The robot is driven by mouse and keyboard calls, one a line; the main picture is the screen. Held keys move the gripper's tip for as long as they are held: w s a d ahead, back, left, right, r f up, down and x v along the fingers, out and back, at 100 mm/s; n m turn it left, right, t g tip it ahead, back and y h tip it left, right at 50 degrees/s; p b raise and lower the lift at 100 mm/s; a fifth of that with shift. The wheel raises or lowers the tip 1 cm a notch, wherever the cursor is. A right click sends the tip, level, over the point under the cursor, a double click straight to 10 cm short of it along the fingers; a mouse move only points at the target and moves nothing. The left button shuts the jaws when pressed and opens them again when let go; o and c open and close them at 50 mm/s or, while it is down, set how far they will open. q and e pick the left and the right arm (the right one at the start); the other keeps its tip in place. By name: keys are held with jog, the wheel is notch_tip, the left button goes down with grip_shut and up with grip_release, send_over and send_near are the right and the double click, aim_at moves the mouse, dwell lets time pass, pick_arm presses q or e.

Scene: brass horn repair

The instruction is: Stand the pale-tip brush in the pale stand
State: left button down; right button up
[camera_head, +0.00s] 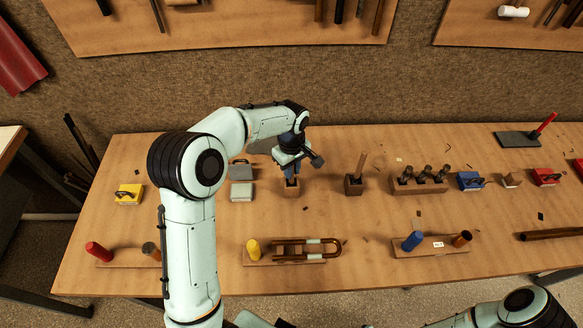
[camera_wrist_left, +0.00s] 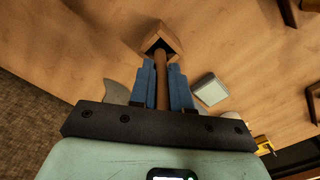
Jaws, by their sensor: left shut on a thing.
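My left gripper (camera_head: 291,176) is shut on the brown handle of a brush (camera_wrist_left: 162,80), seen between the blue fingers in the left wrist view. The pale stand (camera_head: 291,190), a light wooden block with a dark opening, is directly under the gripper on the bench. It also shows in the left wrist view (camera_wrist_left: 176,46). The brush's far end meets the stand's opening there; how deep it sits I cannot tell. The brush's tip is hidden. My right gripper is not in view.
A dark stand (camera_head: 354,187) with an upright stick stands to the right. A grey-white box (camera_head: 241,192) lies close on the left. A block holding several dark-topped pieces (camera_head: 420,187) is farther right. A board with a brass slide (camera_head: 284,256) lies nearer the front.

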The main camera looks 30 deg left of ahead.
pick_arm(q)
jog(key=c, duration=1.1)
grip_release()
jog(key=shift+s, duration=0.1)
jog(key=shift+r, duration=0.4)
notch_tip(320, 180, up, 12)
jog(key=shift+f+p, duration=0.25)
jog(key=shift+p, duration=0.5)
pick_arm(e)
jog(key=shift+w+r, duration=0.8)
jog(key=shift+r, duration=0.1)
